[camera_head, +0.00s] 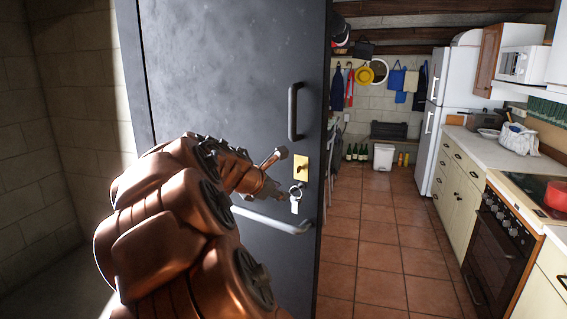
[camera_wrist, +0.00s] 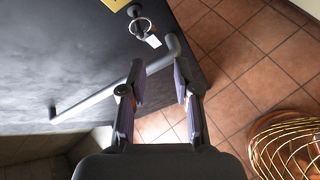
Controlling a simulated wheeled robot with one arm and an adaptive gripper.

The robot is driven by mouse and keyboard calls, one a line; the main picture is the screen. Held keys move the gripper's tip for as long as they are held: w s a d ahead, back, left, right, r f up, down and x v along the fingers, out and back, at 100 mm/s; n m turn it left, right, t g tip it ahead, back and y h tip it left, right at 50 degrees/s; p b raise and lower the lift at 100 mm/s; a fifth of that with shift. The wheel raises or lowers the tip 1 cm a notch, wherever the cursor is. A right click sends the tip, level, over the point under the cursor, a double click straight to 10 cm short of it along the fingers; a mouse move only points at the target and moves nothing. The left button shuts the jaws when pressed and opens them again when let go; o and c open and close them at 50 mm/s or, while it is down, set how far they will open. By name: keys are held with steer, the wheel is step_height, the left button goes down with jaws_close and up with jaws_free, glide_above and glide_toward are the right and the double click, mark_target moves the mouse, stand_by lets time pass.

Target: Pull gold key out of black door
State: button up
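The black door (camera_head: 230,75) stands open, with a gold lock plate (camera_head: 301,166) near its right edge. A key (camera_head: 296,187) with a ring and pale tag hangs at the plate; it looks more silver than gold here. In the wrist view the key's ring (camera_wrist: 140,28) and tag (camera_wrist: 153,41) are at the upper middle, beside the gold plate (camera_wrist: 115,4). My gripper (camera_wrist: 160,77) is open and empty, its fingers apart from the ring, which lies beyond their tips. In the head view my gripper (camera_head: 279,174) is left of the key, close to the door.
A vertical handle (camera_head: 294,112) is above the lock, and a horizontal bar (camera_head: 270,220) is below it. A gold wire basket (camera_wrist: 290,145) stands on the tiled floor at the lower right of the wrist view. Tiled floor (camera_head: 385,235) is clear right of the door; kitchen cabinets (camera_head: 462,180) line the far right.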

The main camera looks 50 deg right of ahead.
steer(key=shift+w+d+r+n+t+h+p, duration=0.1)
steer(key=shift+w+d+n+h+p, duration=0.55)
steer(key=shift+d, duration=1.95)
steer(key=shift+w+d+n+t+h+p, duration=0.15)
steer(key=shift+w+d+n, duration=0.95)
steer(key=shift+d, duration=1.45)
steer(key=shift+w+d+r+n+t+h+p, duration=0.1)
steer(key=shift+w+d+n+h+p, duration=0.3)
steer(key=shift+d+n, duration=1.55)
steer(key=shift+w+d+m, duration=0.1)
steer(key=shift+d+m, duration=0.55)
steer(key=shift+m, duration=0.05)
steer(key=shift+c, duration=0.2)
jaws_close()
steer(key=shift+a+p, duration=0.4)
steer(key=shift+a, duration=1.45)
steer(key=a+p, duration=0.1)
steer(key=a, duration=0.5)
steer(key=shift+s+a, duration=0.35)
steer(key=shift+s, duration=0.05)
